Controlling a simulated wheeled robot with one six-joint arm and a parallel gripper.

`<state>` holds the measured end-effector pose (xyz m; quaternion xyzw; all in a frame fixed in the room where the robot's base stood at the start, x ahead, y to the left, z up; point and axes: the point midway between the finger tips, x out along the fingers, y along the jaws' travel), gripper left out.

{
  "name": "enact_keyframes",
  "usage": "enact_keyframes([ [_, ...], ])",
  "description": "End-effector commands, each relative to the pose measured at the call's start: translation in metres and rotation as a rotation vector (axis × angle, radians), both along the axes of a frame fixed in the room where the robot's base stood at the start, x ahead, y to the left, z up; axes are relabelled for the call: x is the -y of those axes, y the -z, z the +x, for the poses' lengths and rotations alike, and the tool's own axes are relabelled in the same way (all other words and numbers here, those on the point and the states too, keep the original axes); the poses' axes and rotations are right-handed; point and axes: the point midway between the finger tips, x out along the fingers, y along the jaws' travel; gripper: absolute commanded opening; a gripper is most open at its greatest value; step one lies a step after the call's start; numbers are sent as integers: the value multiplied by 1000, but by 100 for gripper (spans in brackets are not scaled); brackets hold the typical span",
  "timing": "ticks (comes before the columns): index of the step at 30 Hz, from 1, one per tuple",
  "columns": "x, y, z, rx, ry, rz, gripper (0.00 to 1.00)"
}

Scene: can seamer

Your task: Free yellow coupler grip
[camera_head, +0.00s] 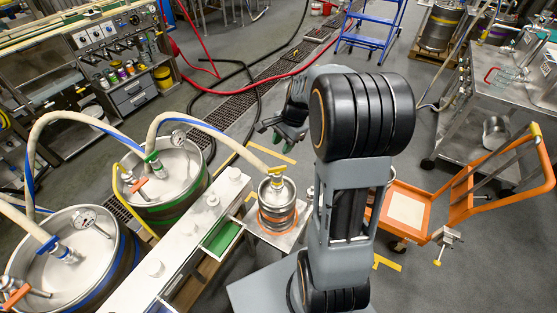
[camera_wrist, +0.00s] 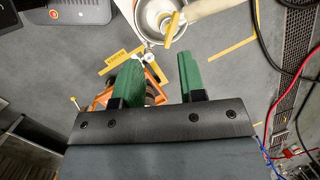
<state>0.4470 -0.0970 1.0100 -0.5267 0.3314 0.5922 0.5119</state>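The yellow coupler grip (camera_head: 278,169) sits on top of the small steel keg (camera_head: 277,194), where a beige hose (camera_head: 235,143) ends. In the wrist view the yellow grip (camera_wrist: 172,26) shows as a tilted bar over the round keg top (camera_wrist: 150,17), at the top of the picture beyond my fingertips. My gripper (camera_head: 275,136) hangs behind the small keg in the head view. Its green fingers stand wide apart with nothing between them in the wrist view (camera_wrist: 158,65). The gripper is apart from the grip. The coupler's lower part is hard to make out.
A green-banded keg (camera_head: 168,180) and a blue-banded keg (camera_head: 65,255) with hoses stand left of a pale counter (camera_head: 185,245). An orange cart (camera_head: 460,205) stands right. Red and black hoses (camera_head: 205,90) lie by a floor grate. Bare floor lies behind my gripper.

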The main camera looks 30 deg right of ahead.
Motion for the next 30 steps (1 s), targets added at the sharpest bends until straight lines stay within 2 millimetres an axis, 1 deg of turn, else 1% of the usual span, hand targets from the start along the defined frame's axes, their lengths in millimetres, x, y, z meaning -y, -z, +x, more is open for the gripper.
enact_keyframes([
  [1,14,4,8,-37,94,35,37],
  [3,28,12,17,-73,208,74,37],
  [6,44,23,25,-114,328,117,37],
  [9,53,31,29,-140,404,145,37],
  [11,55,36,30,-151,429,153,37],
  [14,54,48,32,-159,449,161,37],
  [17,48,63,32,-160,451,161,37],
  [24,30,106,36,-160,448,161,37],
  [30,17,137,38,-159,448,159,37],
])
